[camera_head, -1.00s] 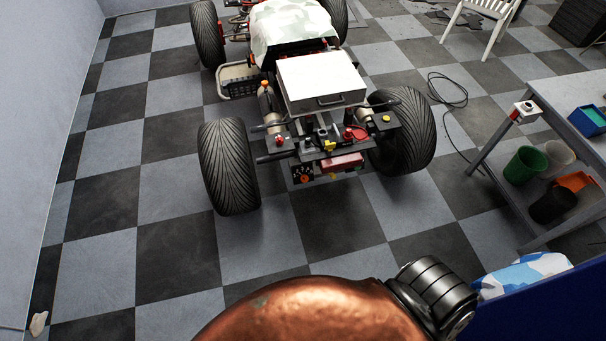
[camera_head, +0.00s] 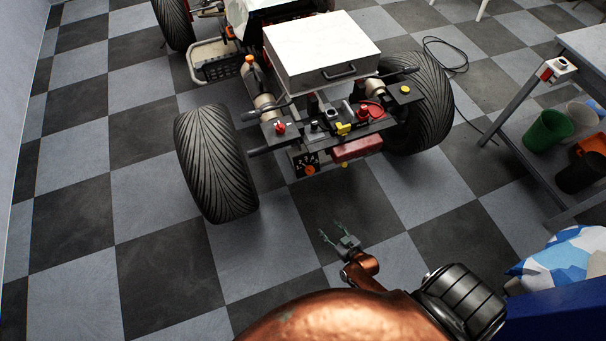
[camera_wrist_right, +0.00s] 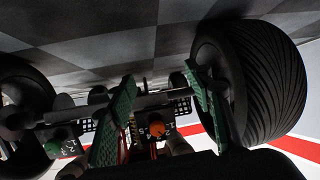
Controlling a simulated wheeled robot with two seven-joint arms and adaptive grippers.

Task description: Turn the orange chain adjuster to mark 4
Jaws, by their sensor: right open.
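The orange chain adjuster (camera_head: 310,170) is a small round knob on a black plate with white marks, low on the rear of the quad (camera_head: 320,122). In the right wrist view the orange adjuster (camera_wrist_right: 157,128) shows between the two green fingers, farther off. Which mark it points at is too small to tell. My right gripper (camera_head: 331,231) is open and empty, over the floor in front of the quad's rear, apart from the adjuster. The right wrist view shows its spread fingertips (camera_wrist_right: 158,75). My left gripper is out of view.
Large black tyres (camera_head: 215,163) stand on both sides of the quad's rear. A red block (camera_head: 357,148) sits right of the adjuster. A workbench (camera_head: 520,120) with tubs stands at the right. Checkered floor is clear left and in front.

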